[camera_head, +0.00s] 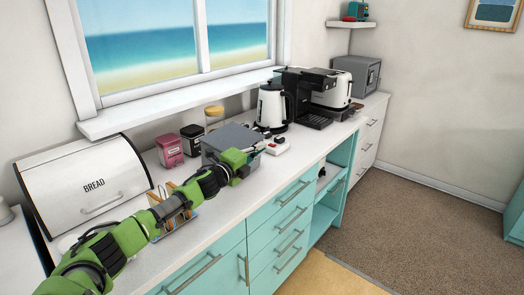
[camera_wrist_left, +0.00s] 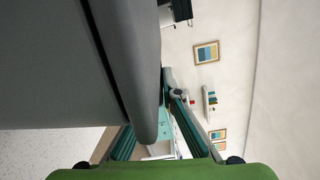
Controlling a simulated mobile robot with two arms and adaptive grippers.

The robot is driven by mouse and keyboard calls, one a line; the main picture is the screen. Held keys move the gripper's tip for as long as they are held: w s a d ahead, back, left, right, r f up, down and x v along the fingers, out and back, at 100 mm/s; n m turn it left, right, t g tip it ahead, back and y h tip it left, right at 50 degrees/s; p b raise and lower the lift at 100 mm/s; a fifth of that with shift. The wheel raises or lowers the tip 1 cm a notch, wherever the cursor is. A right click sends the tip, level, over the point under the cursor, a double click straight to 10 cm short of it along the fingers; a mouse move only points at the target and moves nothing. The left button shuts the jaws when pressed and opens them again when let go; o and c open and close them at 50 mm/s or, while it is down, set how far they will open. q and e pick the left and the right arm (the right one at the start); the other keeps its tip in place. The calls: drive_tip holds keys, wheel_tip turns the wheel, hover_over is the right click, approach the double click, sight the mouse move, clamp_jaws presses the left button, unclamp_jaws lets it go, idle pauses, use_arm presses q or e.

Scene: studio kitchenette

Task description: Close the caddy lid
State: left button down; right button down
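The caddy (camera_head: 215,147) appears to be the grey box on the counter, in the middle of the head view. Its flat grey top (camera_head: 229,135) looks down or nearly down; I cannot tell if it is fully shut. My left gripper (camera_head: 262,146) is at the caddy's right front corner, and my green arm hides part of its front. In the left wrist view the grey caddy (camera_wrist_left: 60,75) fills the left side, with a dark seam beside a rounded grey edge (camera_wrist_left: 140,60). The left gripper's fingers (camera_wrist_left: 158,135) are spread apart around that edge's end. My right gripper is not in view.
A white bread box (camera_head: 85,185) stands at left.

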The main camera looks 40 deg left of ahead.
use_arm(q)
drive_tip(key=shift+r, duration=0.1)
drive_tip(key=c, duration=2.2)
unclamp_jaws()
drive_tip(key=shift+c, duration=0.2)
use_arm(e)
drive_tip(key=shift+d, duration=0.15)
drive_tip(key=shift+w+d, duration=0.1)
use_arm(q)
drive_tip(key=shift+s, duration=0.45)
drive_tip(key=s, duration=0.6)
drive_tip(key=shift+s, duration=0.35)
